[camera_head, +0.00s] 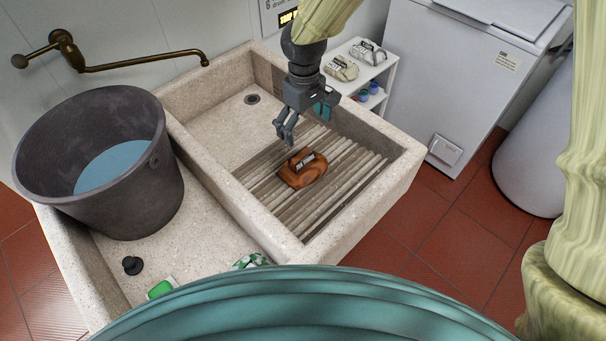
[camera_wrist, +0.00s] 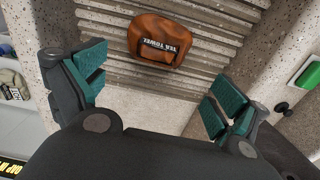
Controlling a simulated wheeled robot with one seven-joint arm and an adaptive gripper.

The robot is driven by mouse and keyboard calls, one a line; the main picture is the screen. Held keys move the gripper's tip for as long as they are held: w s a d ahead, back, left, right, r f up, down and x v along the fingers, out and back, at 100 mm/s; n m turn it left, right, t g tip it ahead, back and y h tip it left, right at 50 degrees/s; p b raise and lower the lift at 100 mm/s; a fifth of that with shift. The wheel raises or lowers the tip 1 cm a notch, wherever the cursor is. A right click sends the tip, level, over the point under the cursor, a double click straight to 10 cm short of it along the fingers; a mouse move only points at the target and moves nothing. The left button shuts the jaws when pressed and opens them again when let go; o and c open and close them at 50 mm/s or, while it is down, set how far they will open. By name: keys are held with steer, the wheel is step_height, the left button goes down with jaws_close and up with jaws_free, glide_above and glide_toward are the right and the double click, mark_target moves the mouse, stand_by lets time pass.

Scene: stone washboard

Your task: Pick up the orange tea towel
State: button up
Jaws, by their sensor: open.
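The orange tea towel (camera_head: 302,169) is a brownish-orange folded bundle with a dark label band. It lies on the ribbed washboard (camera_head: 345,190) of the stone sink. In the wrist view the towel (camera_wrist: 165,40) is at the top centre, beyond my fingertips, and its label reads "TEA TOWEL". My gripper (camera_head: 285,131) hangs above the washboard, up and slightly left of the towel in the head view. In the wrist view my gripper (camera_wrist: 155,85) is open and empty, with teal pads spread apart. It appears clear of the towel.
A dark bucket (camera_head: 150,185) with bluish water stands in the left basin. A black plug (camera_head: 132,265), a green item (camera_head: 161,288) and a green-white item (camera_head: 250,261) lie nearby. A white shelf (camera_head: 378,58) with bundles stands behind. Stone rims (camera_head: 385,185) surround the washboard.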

step_height(320, 180, down, 2)
steer(key=b, duration=0.1)
glide_above(303, 155)
steer(key=f, duration=0.5)
steer(key=shift+s+d+f, duration=0.25)
steer(key=shift+s, duration=0.05)
steer(key=shift+w+a+f+p, duration=0.15)
steer(key=shift+f+p, duration=0.25)
steer(key=shift+f, duration=0.95)
steer(key=shift+w+a+f+p, duration=0.1)
steer(key=shift+f+p, duration=0.3)
steer(key=shift+f, duration=0.95)
steer(key=shift+c, duration=0.2)
steer(key=c, duration=1.3)
steer(key=shift+c, duration=0.2)
steer(key=shift+r, duration=0.1)
step_height(303, 155, up, 10)
steer(key=shift+f+b, duration=0.1)
steer(key=shift+b, duration=0.5)
